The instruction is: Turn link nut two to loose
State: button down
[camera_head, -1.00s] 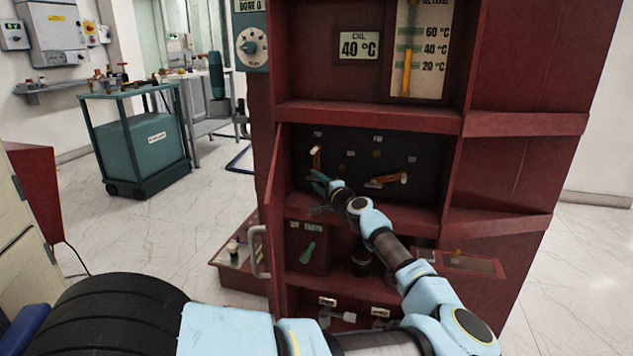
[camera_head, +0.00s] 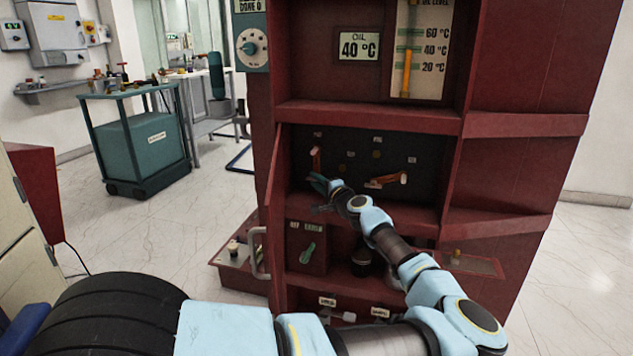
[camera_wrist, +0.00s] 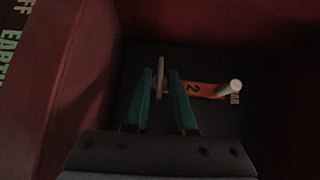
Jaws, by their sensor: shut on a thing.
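Link two is an orange bar with a black "2" in the wrist view (camera_wrist: 203,90). It stands upright at the left of the dark panel in the head view (camera_head: 316,159). A pale round post (camera_wrist: 230,88) stands at its far end. A thin greyish, flat nut (camera_wrist: 160,80) stands at its near end. My gripper (camera_wrist: 166,76), with green fingers, is shut on this nut, one finger on each side. In the head view my gripper (camera_head: 319,184) is at the link's lower end and hides the nut. The nut's threads cannot be seen.
A second orange link (camera_head: 385,182) lies to the right on the same panel. Red cabinet walls and a shelf (camera_head: 365,117) enclose the recess closely. An earth switch (camera_head: 308,252) sits below. An open door with a handle (camera_head: 258,255) stands at the left.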

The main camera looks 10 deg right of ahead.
jog(key=n+g+h+p, duration=0.1)
jog(key=p, duration=0.1)
jog(key=r+n+g+h+p, duration=0.1)
jog(key=n+g+p, duration=0.1)
jog(key=shift+g+p, duration=0.3)
jog(key=n, duration=0.1)
jog(key=g+h+p, duration=0.1)
jog(key=n+g+h+p, duration=0.1)
jog(key=shift+w+a+r+n, duration=0.2)
jog(key=shift+a+n, duration=0.05)
jog(key=shift+n, duration=0.05)
jog(key=shift+a+n+g+h, duration=0.1)
jog(key=shift+n+g+h, duration=0.45)
jog(key=shift+h, duration=0.35)
jog(key=shift+w+f+n+g+h+b, duration=0.1)
jog(key=shift+n+g+h+b, duration=0.4)
jog(key=shift+g+h, duration=0.35)
jog(key=shift+h, duration=0.25)
jog(key=shift+a, duration=0.1)
jog(key=c, duration=1)
grip_release()
jog(key=shift+f, duration=0.1)
